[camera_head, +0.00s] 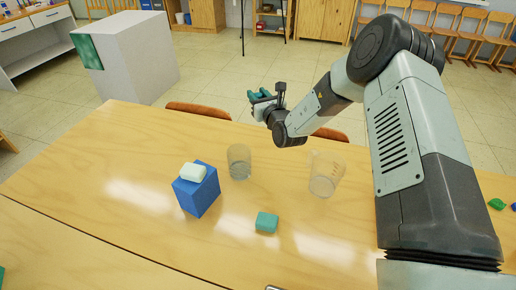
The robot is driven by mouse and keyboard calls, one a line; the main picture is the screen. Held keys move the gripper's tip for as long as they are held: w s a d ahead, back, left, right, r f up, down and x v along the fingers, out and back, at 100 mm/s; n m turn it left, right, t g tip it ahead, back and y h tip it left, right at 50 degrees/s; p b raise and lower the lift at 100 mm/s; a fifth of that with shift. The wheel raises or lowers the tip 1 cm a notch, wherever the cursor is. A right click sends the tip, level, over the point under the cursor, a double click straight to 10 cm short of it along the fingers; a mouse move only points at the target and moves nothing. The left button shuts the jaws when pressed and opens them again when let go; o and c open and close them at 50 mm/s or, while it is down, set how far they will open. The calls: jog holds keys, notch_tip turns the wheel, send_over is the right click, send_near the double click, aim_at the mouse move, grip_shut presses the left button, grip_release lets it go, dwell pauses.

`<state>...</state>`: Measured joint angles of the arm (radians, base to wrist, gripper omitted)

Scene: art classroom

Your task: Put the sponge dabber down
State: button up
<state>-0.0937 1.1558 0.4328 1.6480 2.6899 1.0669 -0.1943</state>
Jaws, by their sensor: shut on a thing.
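My gripper (262,103) is raised above the far edge of the table, at the end of my arm reaching in from the right. It is shut on a small dark teal thing (259,94), which I take to be the sponge dabber. Its shape is small and partly hidden by the jaws. It is clear of the table top (130,210), beyond and above the clear cups.
A blue box (197,194) bears a white block (193,172). Two clear cups (239,163) (326,174) and a teal block (267,222) stand nearby. Small green pieces (497,204) lie at the right. Chairs (199,110) line the far edge. The table's left is bare.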

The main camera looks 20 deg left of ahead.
notch_tip(320, 180, down, 18)
jog(key=shift+r, duration=0.1)
dwell(0.5)
jog(key=shift+f, duration=0.25)
jog(key=o, duration=1.1)
jog(key=shift+r, duration=0.15)
jog(key=v, duration=1.2)
